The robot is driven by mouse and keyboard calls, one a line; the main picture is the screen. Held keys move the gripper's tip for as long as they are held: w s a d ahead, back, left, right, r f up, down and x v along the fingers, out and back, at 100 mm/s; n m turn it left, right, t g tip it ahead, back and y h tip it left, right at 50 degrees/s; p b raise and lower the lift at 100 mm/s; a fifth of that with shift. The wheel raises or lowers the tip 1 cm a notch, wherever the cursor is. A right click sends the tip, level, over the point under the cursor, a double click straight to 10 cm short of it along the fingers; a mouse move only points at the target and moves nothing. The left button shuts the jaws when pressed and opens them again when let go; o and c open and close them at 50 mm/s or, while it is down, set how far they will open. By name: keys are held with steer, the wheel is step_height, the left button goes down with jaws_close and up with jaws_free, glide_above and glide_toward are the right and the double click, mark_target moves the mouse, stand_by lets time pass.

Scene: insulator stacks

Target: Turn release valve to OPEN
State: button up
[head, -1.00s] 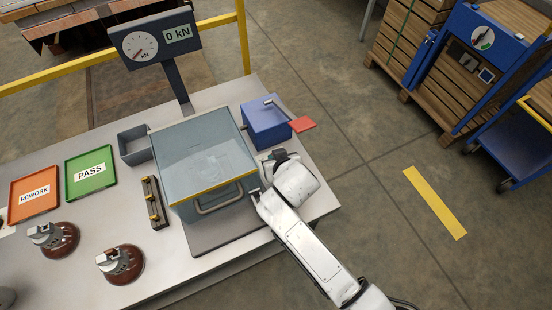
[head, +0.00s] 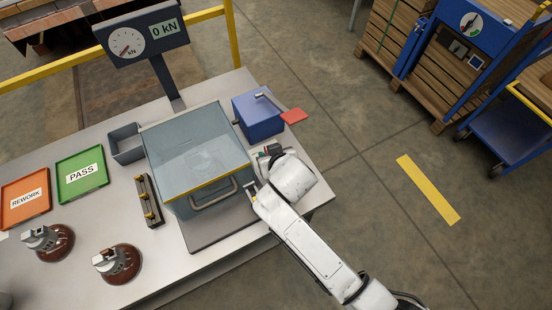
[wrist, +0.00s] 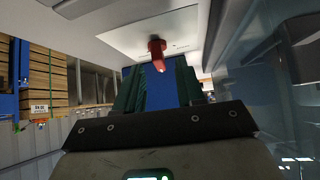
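A red lever or knob (wrist: 157,55), likely the release valve, sticks out from a white plate (wrist: 135,36) in the wrist view. It is just beyond my fingertips and lines up with the gap between them. My gripper (wrist: 160,85) has green ribbed fingers standing apart, with blue visible between them and nothing held. In the head view my gripper (head: 266,153) is low at the table's right side, between the clear-sided test box (head: 195,150) and the blue unit (head: 257,118). My wrist hides most of the valve area there. I cannot read any OPEN marking or tell contact.
The blue unit has a metal lever and a red paddle (head: 293,115). The gauge display (head: 142,38) reads 0 kN. A green PASS tray (head: 81,174), an orange REWORK tray (head: 25,199) and two brown insulators (head: 117,266) are on the left.

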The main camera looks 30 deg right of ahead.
steer(key=v, duration=0.9)
steer(key=shift+w+f, duration=0.1)
